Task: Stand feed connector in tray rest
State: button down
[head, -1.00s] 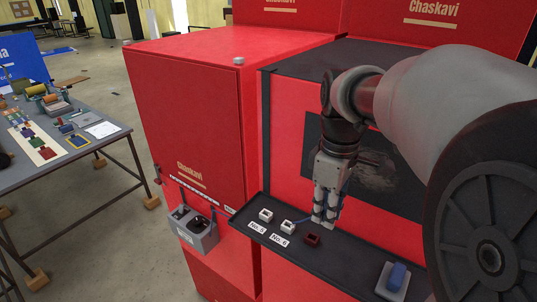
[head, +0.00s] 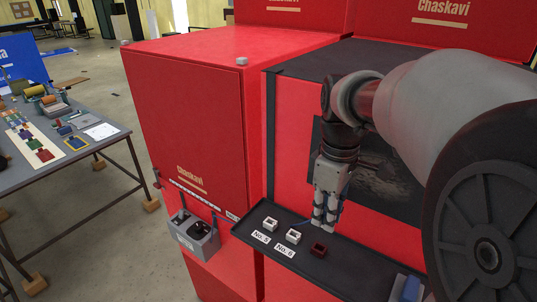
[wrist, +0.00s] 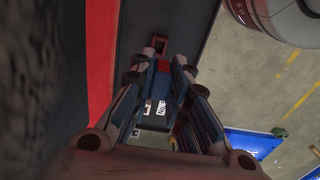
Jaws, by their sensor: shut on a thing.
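My gripper (head: 325,222) is above the dark tray, its fingers pointing down and close together. In the wrist view its fingers (wrist: 163,85) are shut on a blue-grey piece with a red part (wrist: 165,67), which I take to be the feed connector. In the head view the fingers mostly hide it, and a thin blue cable runs left from them. The dark tray (head: 345,277) carries two white square rests, labelled No. 5 (head: 270,224) and No. 6 (head: 293,236), and a dark red rest (head: 319,250). The dark red rest is just below the fingertips and also shows in the wrist view (wrist: 159,43).
A grey box (head: 197,240) with dark openings hangs on the red cabinet (head: 190,110) left of the tray. A blue block (head: 410,287) stands at the tray's right end. The red and black machine face (head: 295,165) rises behind the tray. A cluttered table stands at far left.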

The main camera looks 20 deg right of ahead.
jog(key=f+b, duration=0.2)
jog(key=f, duration=0.1)
jog(key=shift+w, duration=0.2)
jog(key=shift+f+b, duration=1)
jog(key=shift+f, duration=0.65)
jog(key=shift+f+b, duration=0.55)
jog(key=shift+f, duration=0.55)
jog(key=c, duration=1.5)
grip_release()
jog(key=shift+o, duration=0.2)
jog(key=shift+r, duration=0.15)
jog(key=shift+r+p, duration=3.4)
jog(key=shift+r, duration=0.55)
